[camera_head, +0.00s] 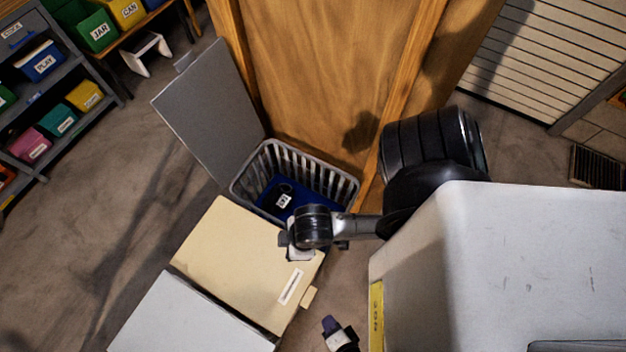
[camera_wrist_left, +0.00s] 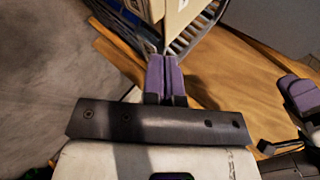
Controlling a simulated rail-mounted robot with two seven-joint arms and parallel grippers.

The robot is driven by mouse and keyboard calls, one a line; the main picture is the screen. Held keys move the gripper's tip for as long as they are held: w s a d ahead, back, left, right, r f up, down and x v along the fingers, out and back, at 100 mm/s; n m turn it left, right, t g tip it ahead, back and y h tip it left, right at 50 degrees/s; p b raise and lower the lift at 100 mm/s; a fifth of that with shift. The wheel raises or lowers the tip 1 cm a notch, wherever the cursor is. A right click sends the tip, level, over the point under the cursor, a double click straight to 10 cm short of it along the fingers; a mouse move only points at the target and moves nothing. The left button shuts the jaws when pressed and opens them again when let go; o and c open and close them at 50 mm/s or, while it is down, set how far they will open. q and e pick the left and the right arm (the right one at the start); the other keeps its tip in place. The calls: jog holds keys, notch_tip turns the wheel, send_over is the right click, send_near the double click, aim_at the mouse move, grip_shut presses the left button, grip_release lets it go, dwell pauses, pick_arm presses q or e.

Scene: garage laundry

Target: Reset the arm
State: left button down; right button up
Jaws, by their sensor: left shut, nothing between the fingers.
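My left gripper (camera_head: 330,325) is at the bottom of the head view, below the tan box. In the left wrist view its two purple fingers (camera_wrist_left: 162,76) lie side by side, shut with nothing between them. A second set of purple fingertips, on my right gripper (camera_wrist_left: 296,88), shows at the right of the left wrist view. Whether it is open or shut is unclear. In the head view a black and grey arm of mine reaches from the right over the tan box's edge.
A tan box (camera_head: 235,255) stands beside a grey slatted basket (camera_head: 335,180) with blue contents. A grey panel (camera_head: 208,110) and wooden cabinet (camera_head: 320,70) stand behind. A pale grey box (camera_head: 185,320) is lower left. Shelves with bins (camera_head: 55,115) are far left. Floor (camera_head: 110,210) between is clear.

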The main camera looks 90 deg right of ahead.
pick_arm(q)
jog(key=a+f+n+y, duration=0.1)
jog(key=a+n+y, duration=0.3)
jog(key=a+n, duration=0.15)
jog(key=w+a+r+n+g+y, duration=0.1)
jog(key=w+a+r+n+y, duration=0.1)
jog(key=w+a+r+n, duration=0.35)
jog(key=w+a+r+n+g+y, duration=0.1)
jog(key=w+a+r+n+y, duration=0.15)
jog(key=w+r+n, duration=0.55)
jog(key=a+r+n, duration=0.6)
jog(key=a+n, duration=0.1)
jog(key=a, duration=0.5)
jog(key=w+r+p+v, duration=0.1)
jog(key=w+p+v, duration=0.2)
jog(key=p+v, duration=1)
jog(key=w+r+p+v, duration=0.1)
jog(key=w+p+v, duration=0.2)
jog(key=p+v, duration=1.1)
jog(key=shift+d+p, duration=0.15)
jog(key=shift+p, duration=0.9)
